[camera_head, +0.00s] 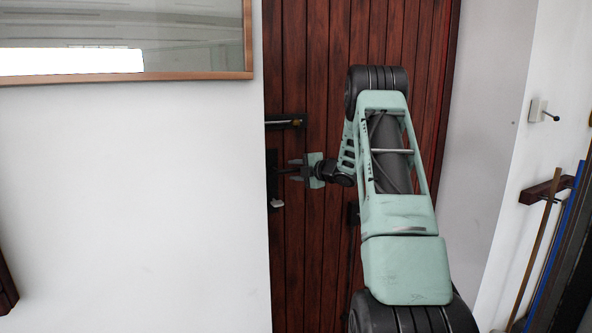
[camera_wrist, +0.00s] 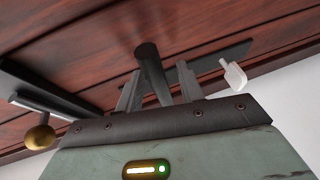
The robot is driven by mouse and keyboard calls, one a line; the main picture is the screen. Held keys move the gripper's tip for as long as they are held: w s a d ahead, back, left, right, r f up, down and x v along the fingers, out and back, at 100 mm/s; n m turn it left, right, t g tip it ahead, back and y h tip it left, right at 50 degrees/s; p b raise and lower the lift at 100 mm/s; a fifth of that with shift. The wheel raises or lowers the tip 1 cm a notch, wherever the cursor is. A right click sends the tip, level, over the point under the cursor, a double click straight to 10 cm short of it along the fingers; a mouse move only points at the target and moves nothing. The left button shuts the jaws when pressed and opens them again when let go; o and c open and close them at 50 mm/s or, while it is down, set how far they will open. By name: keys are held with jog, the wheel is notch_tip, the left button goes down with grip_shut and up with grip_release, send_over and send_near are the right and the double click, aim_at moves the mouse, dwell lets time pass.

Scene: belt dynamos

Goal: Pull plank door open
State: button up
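The plank door (camera_head: 310,45) is of dark reddish-brown vertical boards and looks shut; its left edge meets a white wall. A dark handle (camera_wrist: 150,65) stands out from a long black plate (camera_wrist: 215,60) on the door. The plate also shows at the door's left edge in the head view (camera_head: 271,160). My gripper (camera_head: 292,170) is at the handle; in the wrist view its two grey fingers (camera_wrist: 160,75) stand on either side of the handle, with gaps visible. It is open. The handle is mostly hidden behind my gripper in the head view.
A black bolt (camera_head: 285,122) with a brass knob (camera_wrist: 40,137) sits above the plate. A white key-like piece (camera_wrist: 234,75) sticks out near the plate's other end. A framed pane (camera_head: 120,40) hangs at left; poles (camera_head: 545,250) lean at right.

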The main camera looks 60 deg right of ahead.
aim_at(292, 182)
grip_shut()
jog(key=shift+f, duration=0.2)
jog(key=f+m+b, duration=0.1)
jog(key=b, duration=0.1)
jog(key=shift+f+t+b, duration=0.1)
jog(key=shift+t+b, duration=0.2)
jog(key=f+m+t+b, duration=0.1)
jog(key=m+b, duration=0.1)
jog(key=b, duration=0.1)
jog(key=shift+w+a+f, duration=0.1)
jog(key=shift+a+f, duration=0.1)
jog(key=shift+w+a+f+m+t+b, duration=0.15)
jog(key=shift+a+f+m+t+b, duration=0.15)
jog(key=shift+m+b, duration=0.7)
jog(key=shift+w+a+f+m+t+b, duration=0.15)
jog(key=shift+f+m+t+b, duration=0.25)
jog(key=shift+m+b, duration=0.55)
